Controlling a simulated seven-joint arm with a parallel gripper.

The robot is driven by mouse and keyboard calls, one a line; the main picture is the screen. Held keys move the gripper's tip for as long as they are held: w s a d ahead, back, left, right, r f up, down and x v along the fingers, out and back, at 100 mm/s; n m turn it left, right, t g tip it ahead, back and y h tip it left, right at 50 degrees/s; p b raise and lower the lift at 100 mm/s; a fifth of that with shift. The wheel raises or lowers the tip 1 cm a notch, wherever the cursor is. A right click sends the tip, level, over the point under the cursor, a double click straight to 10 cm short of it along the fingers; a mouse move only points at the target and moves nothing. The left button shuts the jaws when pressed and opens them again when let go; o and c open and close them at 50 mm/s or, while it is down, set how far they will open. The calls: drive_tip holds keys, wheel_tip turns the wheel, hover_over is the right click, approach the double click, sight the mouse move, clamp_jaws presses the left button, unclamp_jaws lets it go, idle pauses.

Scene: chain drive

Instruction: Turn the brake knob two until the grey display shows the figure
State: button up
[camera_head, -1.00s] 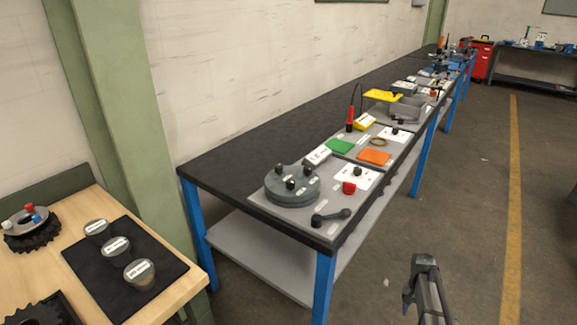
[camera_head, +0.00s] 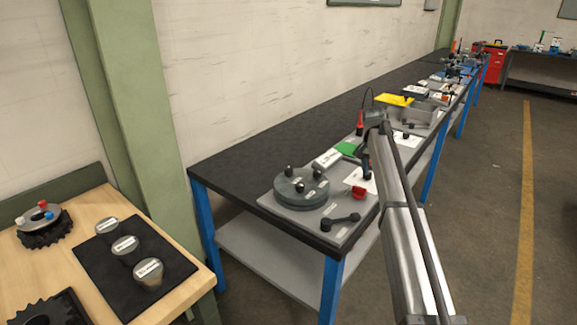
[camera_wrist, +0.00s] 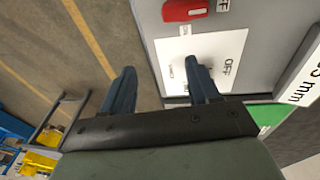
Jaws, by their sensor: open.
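My gripper (camera_wrist: 160,68) is open and empty in the wrist view. Its right finger overlaps a white plate (camera_wrist: 234,48) marked OFF; I cannot tell whether it touches. In the head view my gripper (camera_head: 367,177) is over the bench's front board, beside a red knob (camera_head: 358,192), which also shows in the wrist view (camera_wrist: 184,10). A grey-white box with an "mm" reading (camera_wrist: 302,78) is cut off at the right; its first figure is unclear. It seems to be the box (camera_head: 328,158) behind the round grey disc. I cannot tell which knob is brake knob two.
The grey disc (camera_head: 300,194) carries several black knobs, and a black lever (camera_head: 340,222) lies in front. A green pad (camera_head: 346,148) and yellow plate (camera_head: 394,99) are farther along. A wooden table (camera_head: 200,277) stands at left. The floor at right is clear.

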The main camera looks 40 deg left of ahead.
drive_tip(key=s+a+r+n+g+y, duration=0.1)
drive_tip(key=s+a+r, duration=0.3)
drive_tip(key=a, duration=0.4)
drive_tip(key=s+a+r+n, duration=0.1)
drive_tip(key=s+a+r, duration=0.3)
drive_tip(key=a, duration=0.4)
wheel_tip(320, 180, up, 6)
drive_tip(key=f+n, duration=0.1)
hover_over(289, 168)
drive_tip(key=shift+g, duration=0.3)
wheel_tip(289, 168, down, 13)
drive_tip(key=shift+s+f, duration=0.1)
drive_tip(key=c, duration=1)
drive_tip(key=shift+n, duration=2)
drive_tip(key=shift+c, duration=0.2)
drive_tip(key=o, duration=1)
drive_tip(key=shift+o, duration=0.2)
